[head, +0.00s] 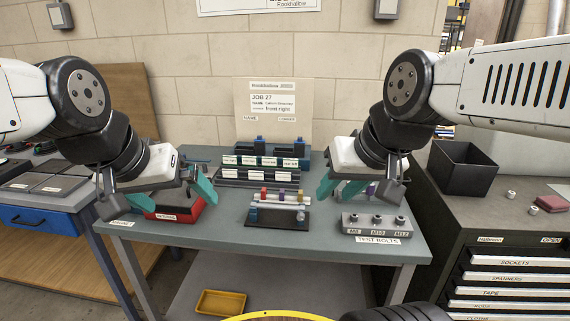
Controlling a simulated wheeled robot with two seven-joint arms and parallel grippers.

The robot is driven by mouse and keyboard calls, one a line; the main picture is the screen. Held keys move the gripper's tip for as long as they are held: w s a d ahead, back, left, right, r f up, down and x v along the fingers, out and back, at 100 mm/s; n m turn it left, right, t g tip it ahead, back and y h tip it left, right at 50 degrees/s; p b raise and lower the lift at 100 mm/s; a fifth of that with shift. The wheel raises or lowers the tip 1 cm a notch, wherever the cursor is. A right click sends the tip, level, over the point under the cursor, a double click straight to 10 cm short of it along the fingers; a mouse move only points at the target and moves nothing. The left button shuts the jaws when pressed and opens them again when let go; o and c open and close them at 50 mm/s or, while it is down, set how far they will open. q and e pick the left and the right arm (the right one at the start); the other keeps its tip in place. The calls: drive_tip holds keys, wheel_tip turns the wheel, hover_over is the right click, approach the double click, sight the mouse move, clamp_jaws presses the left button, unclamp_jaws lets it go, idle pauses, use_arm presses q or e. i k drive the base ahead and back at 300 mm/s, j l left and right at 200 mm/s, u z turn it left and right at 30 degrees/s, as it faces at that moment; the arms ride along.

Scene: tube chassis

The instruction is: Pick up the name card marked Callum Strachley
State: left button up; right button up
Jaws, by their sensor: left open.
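Several small white name cards (250,160) stand in a row on a dark stepped rack (245,183) at the middle of the table. More white labels show on the lower step. Their print is too small to read, so I cannot tell which card is marked Callum Strachley. My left gripper (158,194) is open with its teal fingers apart, left of the rack, over the red tray's area. My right gripper (350,189) is to the right of the rack, above the test bolts block; its teal fingers look apart and nothing shows between them.
A job board (272,102) reading JOB 27 and "front right" stands behind the rack. A small stand with coloured pieces (280,196) is in front. A red tray (182,211) lies left, a grey TEST BOLTS block (377,227) right. The table's (215,240) front strip is clear.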

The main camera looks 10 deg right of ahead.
sight(230, 173)
drive_tip(key=j+u, duration=0.1)
drive_tip(key=j, duration=0.4)
drive_tip(key=i+j+u, duration=0.25)
drive_tip(key=i+j, duration=0.3)
drive_tip(key=i+u, duration=0.1)
drive_tip(key=i, duration=0.25)
